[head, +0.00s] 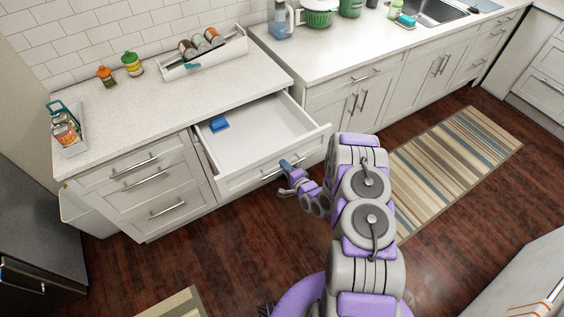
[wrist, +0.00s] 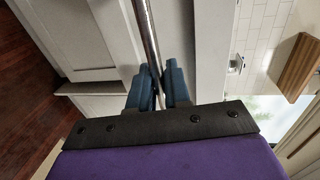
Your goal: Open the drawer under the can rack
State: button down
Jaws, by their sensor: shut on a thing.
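The drawer (head: 258,137) under the counter stands pulled well out, with a blue item (head: 219,124) lying inside at its left. The can rack (head: 203,58), a white tray holding several cans, sits on the counter above and toward the back. My gripper (head: 288,164) is at the drawer's front, at its metal handle (head: 273,172). In the wrist view, the blue fingers of my gripper (wrist: 158,88) are shut around the handle bar (wrist: 149,35). Part of the drawer front is hidden behind my arm.
A second can holder (head: 69,142) stands at the counter's left end, and two small jars (head: 132,64) stand near the wall. Closed drawers (head: 151,184) lie left of the open one. A striped rug (head: 455,160) covers floor at the right.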

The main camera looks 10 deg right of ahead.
jog(key=shift+s+d+f, duration=0.1)
jog(key=shift+s+d, duration=0.1)
jog(key=shift+s, duration=0.35)
jog(key=shift+s+d+f, duration=0.1)
jog(key=shift+s+d, duration=0.05)
jog(key=shift+s, duration=0.4)
jog(key=c, duration=1.3)
grip_release()
jog(key=shift+w, duration=0.15)
jog(key=shift+r, duration=0.1)
jog(key=p+v, duration=0.1)
jog(key=v, duration=1.6)
jog(key=shift+d, duration=0.15)
